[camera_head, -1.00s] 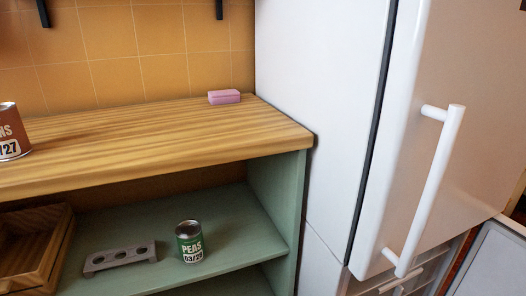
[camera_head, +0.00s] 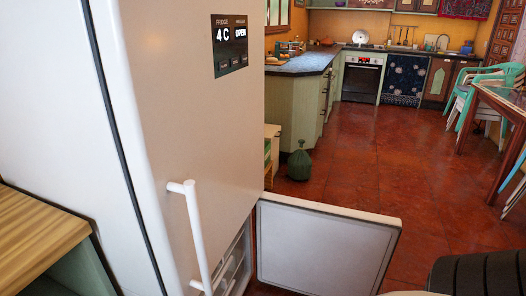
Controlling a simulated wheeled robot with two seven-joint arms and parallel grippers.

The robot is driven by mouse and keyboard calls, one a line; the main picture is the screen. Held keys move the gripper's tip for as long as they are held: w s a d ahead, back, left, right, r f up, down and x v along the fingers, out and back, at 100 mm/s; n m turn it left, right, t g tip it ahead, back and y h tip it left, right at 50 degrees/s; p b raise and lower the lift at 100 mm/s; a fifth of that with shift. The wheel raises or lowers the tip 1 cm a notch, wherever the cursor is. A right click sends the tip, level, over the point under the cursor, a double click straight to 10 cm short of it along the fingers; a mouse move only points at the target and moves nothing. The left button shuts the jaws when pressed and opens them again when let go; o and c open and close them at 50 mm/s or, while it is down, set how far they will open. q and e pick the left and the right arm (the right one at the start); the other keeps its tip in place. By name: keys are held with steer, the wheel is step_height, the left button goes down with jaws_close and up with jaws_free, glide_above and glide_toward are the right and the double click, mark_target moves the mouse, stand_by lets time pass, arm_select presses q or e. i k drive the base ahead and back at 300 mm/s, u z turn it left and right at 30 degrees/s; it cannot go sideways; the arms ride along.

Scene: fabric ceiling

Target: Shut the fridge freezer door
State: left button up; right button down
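The white fridge (camera_head: 185,110) stands at the left, with its upper door shut. A white vertical bar handle (camera_head: 195,230) is on that door. A small dark display (camera_head: 229,45) on the door reads 4 C on the fridge side and OPEN on the other side. The lower freezer door (camera_head: 325,245) stands wide open, swung out to the right, its pale inner panel facing me. White drawers (camera_head: 235,268) show in the freezer opening, partly hidden by the fridge's upper door. Neither of my grippers is in view.
A wooden counter (camera_head: 35,240) is at the left edge. A green bottle (camera_head: 299,161) stands on the red tiled floor (camera_head: 400,175) behind the open door. A table (camera_head: 503,105) and stacked chairs (camera_head: 480,85) are at right. A dark ribbed object (camera_head: 480,272) is at the lower right.

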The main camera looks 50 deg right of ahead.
mark_target(304, 248)
steer(key=z, duration=3.3)
steer(key=i, duration=4.55)
steer(key=u, duration=3.55)
steer(key=i, duration=0.1)
steer(key=u, duration=0.45)
